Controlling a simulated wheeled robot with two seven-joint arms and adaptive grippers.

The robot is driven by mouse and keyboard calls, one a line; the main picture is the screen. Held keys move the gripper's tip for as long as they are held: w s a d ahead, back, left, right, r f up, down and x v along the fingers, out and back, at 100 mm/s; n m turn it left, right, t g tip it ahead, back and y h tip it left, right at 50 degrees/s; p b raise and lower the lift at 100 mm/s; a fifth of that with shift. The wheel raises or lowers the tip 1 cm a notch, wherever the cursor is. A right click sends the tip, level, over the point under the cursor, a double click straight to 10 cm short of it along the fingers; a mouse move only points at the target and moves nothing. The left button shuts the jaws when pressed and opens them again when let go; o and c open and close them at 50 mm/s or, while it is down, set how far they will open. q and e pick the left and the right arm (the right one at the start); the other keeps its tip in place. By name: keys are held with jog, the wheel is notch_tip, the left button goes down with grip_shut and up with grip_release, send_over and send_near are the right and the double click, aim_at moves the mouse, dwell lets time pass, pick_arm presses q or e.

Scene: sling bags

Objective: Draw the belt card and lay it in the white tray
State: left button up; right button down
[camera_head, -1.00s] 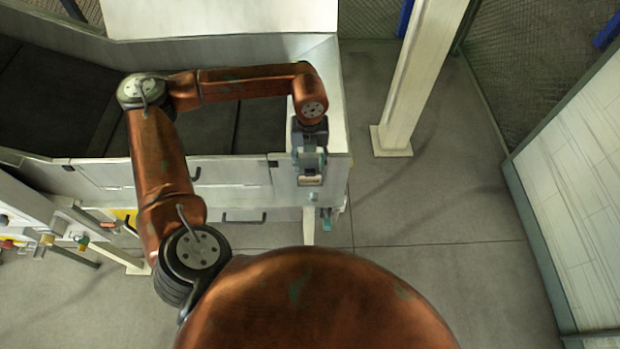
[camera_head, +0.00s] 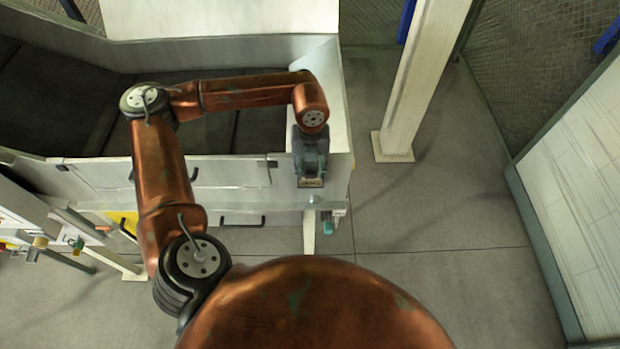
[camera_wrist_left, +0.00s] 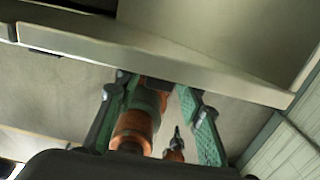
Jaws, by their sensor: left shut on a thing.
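My left gripper (camera_head: 311,182) hangs at the front right corner of the white-walled trough, pointing down past its front panel. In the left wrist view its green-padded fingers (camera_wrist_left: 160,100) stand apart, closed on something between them. A small dark brown piece (camera_wrist_left: 157,83) shows near the fingertips; I take it for the belt card, but its face is hidden. I cannot pick out the white tray with certainty in either view. My right gripper is not in view.
The trough's white front panel (camera_head: 230,173) carries dark handles. A white post (camera_head: 421,75) stands to the right on clear grey floor (camera_head: 430,230). A rail with coloured knobs (camera_head: 40,242) is at the left. A pale slatted panel (camera_head: 580,190) bounds the right.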

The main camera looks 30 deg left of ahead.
pick_arm(q)
jog(key=shift+s+f, duration=0.15)
jog(key=shift+f, duration=0.25)
grip_shut()
jog(key=shift+r, duration=0.1)
jog(key=shift+w+a+r+p, duration=0.1)
jog(key=shift+w+r+p, duration=0.2)
jog(key=shift+r, duration=0.45)
jog(key=shift+r+p, duration=1.2)
jog(key=shift+r, duration=1.75)
jog(key=shift+r, duration=0.15)
jog(key=shift+r+p, duration=0.75)
jog(key=shift+r, duration=1.1)
